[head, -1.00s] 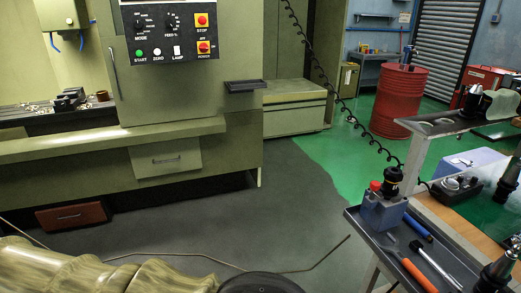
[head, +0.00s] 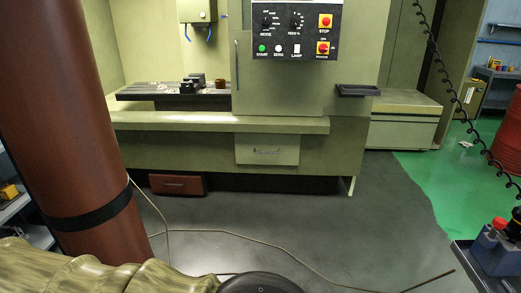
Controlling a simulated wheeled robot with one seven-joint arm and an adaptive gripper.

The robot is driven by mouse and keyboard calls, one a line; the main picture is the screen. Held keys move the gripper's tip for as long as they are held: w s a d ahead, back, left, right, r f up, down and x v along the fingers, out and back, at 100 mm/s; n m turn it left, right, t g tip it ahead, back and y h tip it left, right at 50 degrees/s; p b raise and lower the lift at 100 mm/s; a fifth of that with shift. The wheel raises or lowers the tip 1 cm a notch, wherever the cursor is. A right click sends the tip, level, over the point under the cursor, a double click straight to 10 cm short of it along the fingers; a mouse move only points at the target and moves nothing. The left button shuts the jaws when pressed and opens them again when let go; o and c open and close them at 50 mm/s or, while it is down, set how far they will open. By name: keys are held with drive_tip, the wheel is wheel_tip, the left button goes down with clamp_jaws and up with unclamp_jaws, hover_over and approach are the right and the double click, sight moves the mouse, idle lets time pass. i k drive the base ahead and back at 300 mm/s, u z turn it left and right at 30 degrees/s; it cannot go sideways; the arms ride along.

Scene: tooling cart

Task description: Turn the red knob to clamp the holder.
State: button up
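The red knob (head: 499,223) is small in view at the right edge, on top of a blue-grey holder block (head: 490,248). A black tool holder (head: 516,222) stands upright in the block beside the knob, cut off by the picture's edge. The block stands on a dark cart tray (head: 468,268), of which only the left corner shows. My gripper is not in view. I cannot tell from here whether the knob is tight or loose.
A green machine (head: 350,130) with a control panel (head: 297,30) fills the back. A thin cable (head: 300,258) lies across the open grey floor. A coiled black cord (head: 455,95) hangs at the right.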

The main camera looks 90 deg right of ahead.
sight(499, 223)
drive_tip(key=i, duration=0.25)
drive_tip(key=z, duration=1.5)
drive_tip(key=i, duration=0.2)
drive_tip(key=z, duration=2.65)
